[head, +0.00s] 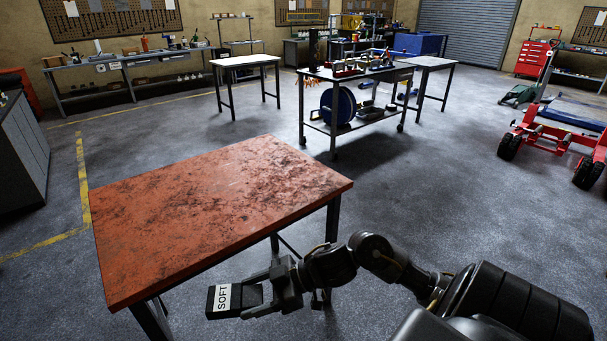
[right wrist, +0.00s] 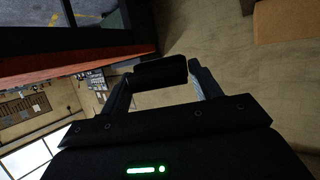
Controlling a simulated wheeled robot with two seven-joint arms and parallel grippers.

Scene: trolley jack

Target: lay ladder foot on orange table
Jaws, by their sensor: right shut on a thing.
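The ladder foot (head: 222,299) is a black block with a white label reading "SOFT". My right gripper (head: 253,296) is shut on it, with a finger on each side. In the head view both appear just outside the near edge of the orange table (head: 215,205), not over its top. The right wrist view shows the dark foot (right wrist: 160,72) between the fingertips and the orange table's edge (right wrist: 70,66) to the left. The exact height of the foot against the tabletop is hard to tell. My left gripper is not in view.
The worn orange tabletop is bare. Behind it stand a white-topped table (head: 245,60) and a trolley (head: 350,75) loaded with tools. A red trolley jack (head: 550,140) is at the right, and a grey cabinet (head: 22,150) at the left. Open floor surrounds the orange table.

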